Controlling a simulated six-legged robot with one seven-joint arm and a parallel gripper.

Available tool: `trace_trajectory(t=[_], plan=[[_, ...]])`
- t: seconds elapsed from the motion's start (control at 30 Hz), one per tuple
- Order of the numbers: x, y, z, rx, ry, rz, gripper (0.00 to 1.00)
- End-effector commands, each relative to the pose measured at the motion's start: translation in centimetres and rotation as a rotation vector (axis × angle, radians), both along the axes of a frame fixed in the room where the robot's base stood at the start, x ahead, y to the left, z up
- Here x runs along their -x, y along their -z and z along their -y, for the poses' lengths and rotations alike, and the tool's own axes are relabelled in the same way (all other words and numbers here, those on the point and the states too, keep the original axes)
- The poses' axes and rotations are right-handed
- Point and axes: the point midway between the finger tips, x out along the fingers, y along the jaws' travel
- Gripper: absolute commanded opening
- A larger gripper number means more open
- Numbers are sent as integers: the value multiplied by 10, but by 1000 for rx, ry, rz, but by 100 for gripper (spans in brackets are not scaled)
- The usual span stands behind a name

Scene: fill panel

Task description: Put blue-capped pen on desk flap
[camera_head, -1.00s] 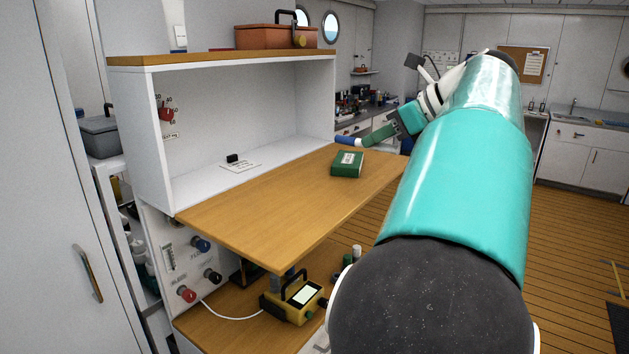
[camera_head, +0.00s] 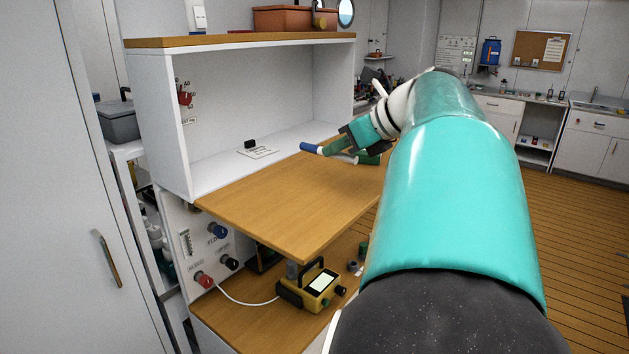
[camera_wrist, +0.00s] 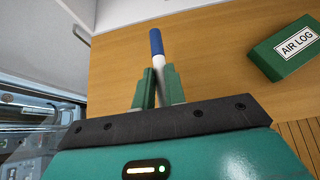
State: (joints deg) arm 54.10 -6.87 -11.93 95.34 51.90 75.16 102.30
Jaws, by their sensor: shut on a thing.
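The blue-capped pen (camera_wrist: 157,45) is held between the two green fingers of my gripper (camera_wrist: 157,84), its blue end pointing away from the palm in the wrist view. In the head view the pen's blue cap (camera_head: 311,148) shows at the tip of my gripper (camera_head: 336,152), over the far part of the desk flap (camera_head: 285,195). The flap is a wooden board folded out level. The pen appears to be above the flap; I cannot tell how large the gap is.
A green AIR LOG box (camera_wrist: 287,48) lies on the flap to the right in the wrist view, mostly hidden behind my gripper in the head view. A white card (camera_head: 258,152) lies in the cabinet. A yellow device (camera_head: 313,286) stands on the lower shelf. The flap's near part is clear.

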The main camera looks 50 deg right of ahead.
Motion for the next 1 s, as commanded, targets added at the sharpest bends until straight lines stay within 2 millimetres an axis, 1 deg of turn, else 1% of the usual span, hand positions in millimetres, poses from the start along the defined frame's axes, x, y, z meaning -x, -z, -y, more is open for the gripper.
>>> trace_trajectory(t=[0.03, 0.1, 0.4, 0.5, 0.6, 0.9, 0.93, 1.0], plan=[[-7, 11, -6, -4, -2, -3, 0], [-15, 23, -11, -4, -1, -2, 0], [-35, 49, -24, -2, -1, -1, 0], [-34, 66, -23, -4, 1, -3, 0], [-34, 76, -23, -2, 2, -1, 0], [-35, 79, -23, -1, 0, -1, 0], [-35, 79, -23, -1, 0, -1, 14], [-34, 79, -23, -1, 0, -1, 28]])
